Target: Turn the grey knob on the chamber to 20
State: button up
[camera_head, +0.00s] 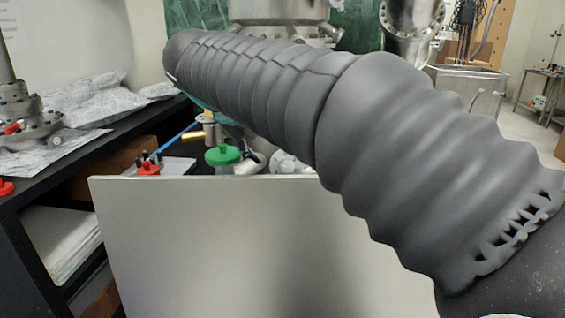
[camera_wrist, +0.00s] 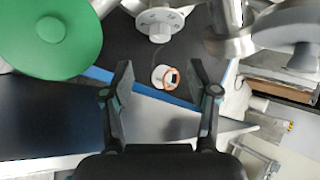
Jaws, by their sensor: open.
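In the wrist view, a pale grey knob (camera_wrist: 159,24) with a round flange and dark marks shows at the top middle. I cannot read its setting. My gripper (camera_wrist: 161,72) is open, its two dark fingers apart. The knob lies beyond the fingertips, not between them or touched by them. In the head view, the steel chamber (camera_head: 278,10) shows at the top, partly cut off. My dark sleeved arm crosses in front of it and hides the knob.
A small white cylinder with an orange ring (camera_wrist: 165,77) appears between the fingers. A large green wheel (camera_wrist: 50,30) is close at the left, and steel pipework (camera_wrist: 231,30) at the right. In the head view, a pale panel (camera_head: 210,250) stands in front of the black bench.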

aim_at(286, 165)
jog(key=x, duration=1)
grip_shut()
